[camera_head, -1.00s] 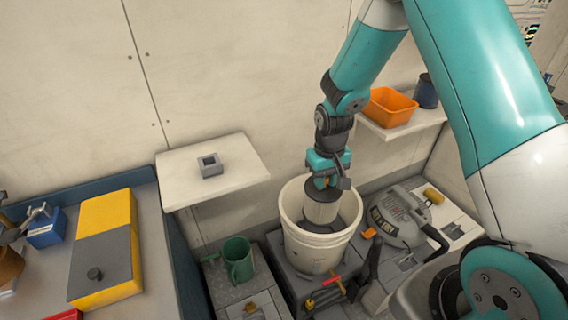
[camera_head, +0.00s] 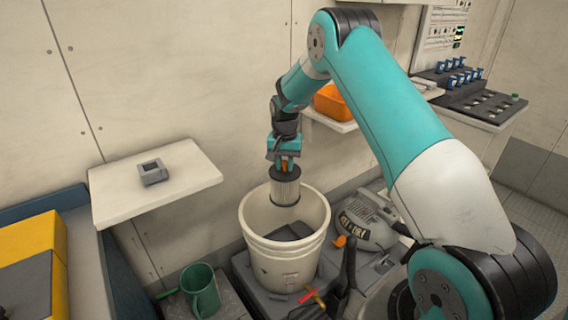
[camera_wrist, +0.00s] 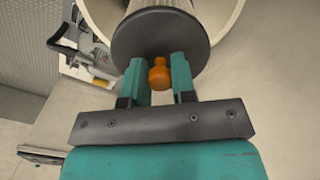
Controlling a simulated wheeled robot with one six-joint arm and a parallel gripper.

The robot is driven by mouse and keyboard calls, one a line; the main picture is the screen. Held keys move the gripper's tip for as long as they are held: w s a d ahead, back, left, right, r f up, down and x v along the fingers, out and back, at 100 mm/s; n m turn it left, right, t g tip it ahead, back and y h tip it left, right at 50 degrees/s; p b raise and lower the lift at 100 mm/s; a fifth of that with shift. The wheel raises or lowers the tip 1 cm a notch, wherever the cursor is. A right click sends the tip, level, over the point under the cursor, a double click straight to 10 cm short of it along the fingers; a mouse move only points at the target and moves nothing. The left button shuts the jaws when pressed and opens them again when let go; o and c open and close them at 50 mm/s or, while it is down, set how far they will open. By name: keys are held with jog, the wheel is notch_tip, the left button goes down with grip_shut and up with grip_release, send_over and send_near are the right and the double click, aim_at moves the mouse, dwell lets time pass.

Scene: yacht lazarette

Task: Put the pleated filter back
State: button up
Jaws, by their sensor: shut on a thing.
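The pleated filter (camera_head: 285,190) is a pale pleated cylinder with dark end caps and an orange knob on top. My gripper (camera_head: 287,163) is shut on the orange knob, and the filter hangs upright below it. In the wrist view my gripper's teal fingers (camera_wrist: 158,80) stand on both sides of the knob (camera_wrist: 159,72), above the filter's dark cap (camera_wrist: 160,42). The filter is at the mouth of a white bucket (camera_head: 284,255), near its back rim. A dark shape lies on the bucket's floor; I cannot tell what it is.
A white shelf (camera_head: 120,195) at left holds a small grey square socket (camera_head: 152,172). An orange bin (camera_head: 333,103) stands on a shelf behind my arm. A green mug (camera_head: 202,290) and a grey vacuum head (camera_head: 366,222) flank the bucket. A rack with blue-topped items (camera_head: 470,90) is at far right.

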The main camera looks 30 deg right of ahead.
notch_tip(320, 180, down, 14)
jog(key=b, duration=0.9)
jog(key=shift+r+b, duration=0.1)
jog(key=shift+b, duration=0.2)
notch_tip(320, 180, down, 6)
jog(key=b, duration=0.3)
jog(key=shift+a+f, duration=0.1)
jog(key=shift+f, duration=0.3)
dwell(0.7)
jog(key=shift+f+b, duration=0.4)
jog(key=shift+f, duration=0.4)
jog(key=shift+f, duration=0.2)
dwell(1.0)
jog(key=o, duration=1)
jog(key=shift+f, duration=0.1)
